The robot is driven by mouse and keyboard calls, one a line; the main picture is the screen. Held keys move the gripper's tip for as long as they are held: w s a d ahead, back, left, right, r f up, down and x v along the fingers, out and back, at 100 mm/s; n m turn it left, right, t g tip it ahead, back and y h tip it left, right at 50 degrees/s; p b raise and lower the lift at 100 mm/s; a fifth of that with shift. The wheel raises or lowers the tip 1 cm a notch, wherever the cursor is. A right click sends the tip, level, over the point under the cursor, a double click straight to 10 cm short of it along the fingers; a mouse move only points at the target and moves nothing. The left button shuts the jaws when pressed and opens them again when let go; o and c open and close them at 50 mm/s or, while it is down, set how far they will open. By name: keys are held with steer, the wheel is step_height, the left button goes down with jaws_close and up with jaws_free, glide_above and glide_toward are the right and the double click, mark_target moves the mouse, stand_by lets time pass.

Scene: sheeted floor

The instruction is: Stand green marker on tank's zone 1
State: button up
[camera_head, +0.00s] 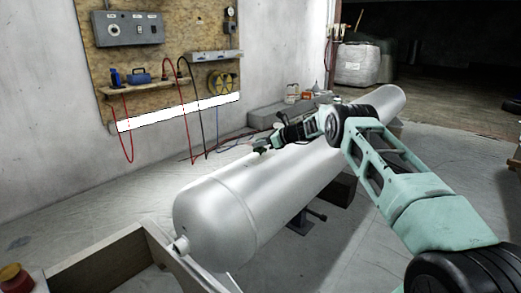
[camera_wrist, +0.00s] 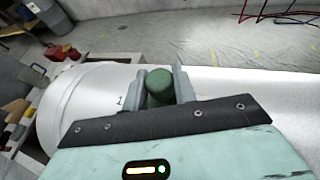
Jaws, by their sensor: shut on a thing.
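The silver tank (camera_head: 285,195) lies lengthwise across the head view, its rounded end toward the lower left. In the wrist view the tank (camera_wrist: 225,90) lies beneath my gripper, and a small dark "1" mark (camera_wrist: 120,100) shows on it just left of the fingers. My gripper (camera_wrist: 163,84) is shut on the green marker (camera_wrist: 159,82), whose rounded dark green top shows between the two fingers. In the head view my gripper (camera_head: 262,148) is over the tank's upper side. The marker's lower part is hidden, so I cannot tell whether it touches the tank.
An open wooden crate (camera_head: 105,255) stands by the tank's near end, with a red-topped item (camera_head: 14,275) to its left. Dark supports (camera_head: 340,188) hold the tank. A tool board (camera_head: 165,55) with hanging cables is on the wall. The sheeted floor in front is mostly clear.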

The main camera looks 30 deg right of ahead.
steer(key=shift+f, duration=1.05)
steer(key=shift+f, duration=0.25)
steer(key=o, duration=1)
steer(key=shift+r, duration=0.15)
